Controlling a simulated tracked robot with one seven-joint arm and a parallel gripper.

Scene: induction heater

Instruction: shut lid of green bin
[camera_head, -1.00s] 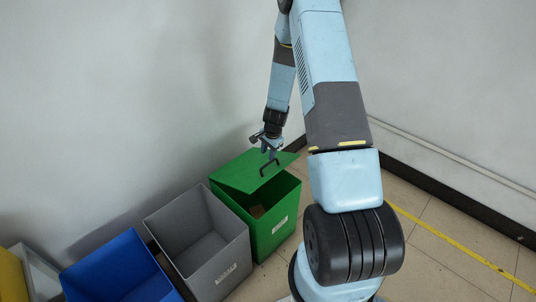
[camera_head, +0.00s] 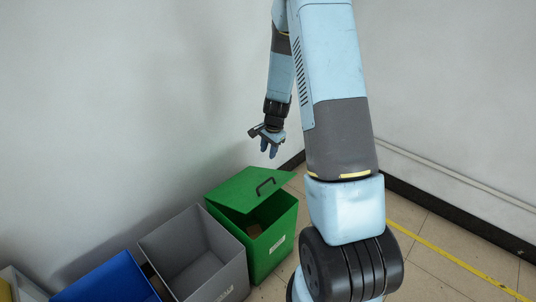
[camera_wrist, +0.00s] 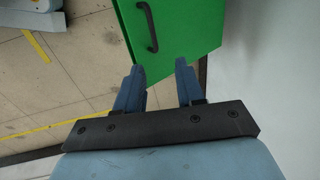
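The green bin (camera_head: 272,244) stands against the wall. Its green lid (camera_head: 240,190) is partly open, tilted over the opening, with a gap on the near right side that shows some brown contents. A black handle (camera_head: 265,185) sits on top of the lid. My gripper (camera_head: 269,153) is above the lid, apart from the handle, with its fingers pointing down. In the wrist view my gripper (camera_wrist: 160,66) has its two fingers spread with nothing between them. The lid (camera_wrist: 185,25) and its handle (camera_wrist: 148,27) lie beyond the fingertips there.
A grey open bin (camera_head: 220,270) stands left of the green bin, then a blue one (camera_head: 110,280) and a yellow one at the picture's edge. The wall (camera_head: 130,110) is close behind. Tiled floor (camera_head: 440,270) with a yellow line is clear on the right.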

